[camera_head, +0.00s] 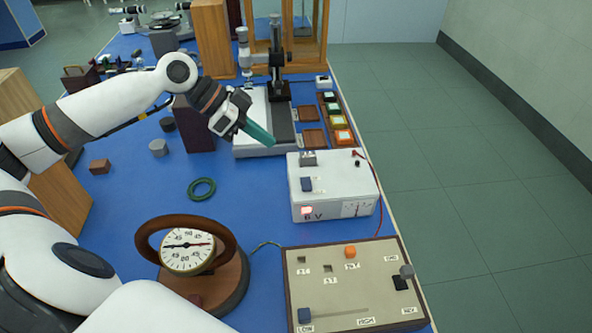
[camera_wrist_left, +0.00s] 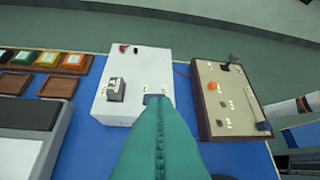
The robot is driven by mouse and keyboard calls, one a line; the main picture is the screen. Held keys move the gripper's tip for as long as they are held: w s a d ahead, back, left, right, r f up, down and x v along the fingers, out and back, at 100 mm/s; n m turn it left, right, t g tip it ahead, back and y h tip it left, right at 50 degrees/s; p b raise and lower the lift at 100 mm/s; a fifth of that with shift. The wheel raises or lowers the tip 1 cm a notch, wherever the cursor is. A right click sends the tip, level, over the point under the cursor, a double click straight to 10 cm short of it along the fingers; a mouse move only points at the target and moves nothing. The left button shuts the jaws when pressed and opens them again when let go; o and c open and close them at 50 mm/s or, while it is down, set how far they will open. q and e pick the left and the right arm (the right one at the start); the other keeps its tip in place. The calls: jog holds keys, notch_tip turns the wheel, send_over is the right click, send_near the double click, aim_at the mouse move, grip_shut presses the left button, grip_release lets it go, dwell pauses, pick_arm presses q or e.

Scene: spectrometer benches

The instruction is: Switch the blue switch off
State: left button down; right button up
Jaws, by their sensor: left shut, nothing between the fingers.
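The blue switch (camera_head: 307,184) is a small block on top of the white power box (camera_head: 345,178), which is marked 6 V. A red lamp (camera_head: 307,210) glows on the box's front. My left gripper (camera_head: 270,141) has teal fingers, shut and empty, held in the air behind and to the left of the box. In the left wrist view the shut fingers (camera_wrist_left: 158,104) overlap the lower part of the blue switch (camera_wrist_left: 154,98); I cannot tell from that view how high above it they are. My right gripper is not in view.
A beige panel (camera_head: 350,285) with a blue slider knob (camera_head: 305,315) and an orange knob (camera_head: 350,252) lies in front of the box. A round dial meter (camera_head: 188,250) stands left of it. A green ring (camera_head: 202,189) lies on the blue bench. A grey-white instrument (camera_head: 262,120) stands behind.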

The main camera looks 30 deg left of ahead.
pick_arm(q)
jog(key=p, duration=0.2)
send_over(310, 185)
jog(key=a, duration=0.2)
jog(key=f, duration=0.7)
jog(key=shift+s, duration=0.4)
jog(key=f, duration=0.2)
jog(key=shift+s+a+f, duration=0.1)
jog(key=shift+s+f, duration=0.1)
jog(key=shift+f, duration=0.1)
jog(key=shift+s+f, duration=0.1)
jog(key=shift+f, duration=0.6)
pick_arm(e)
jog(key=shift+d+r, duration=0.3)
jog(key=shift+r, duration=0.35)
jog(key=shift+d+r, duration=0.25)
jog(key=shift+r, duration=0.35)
pick_arm(q)
jog(key=shift+s+f+p, duration=0.15)
jog(key=shift+f+p, duration=0.05)
jog(key=shift+p, duration=0.15)
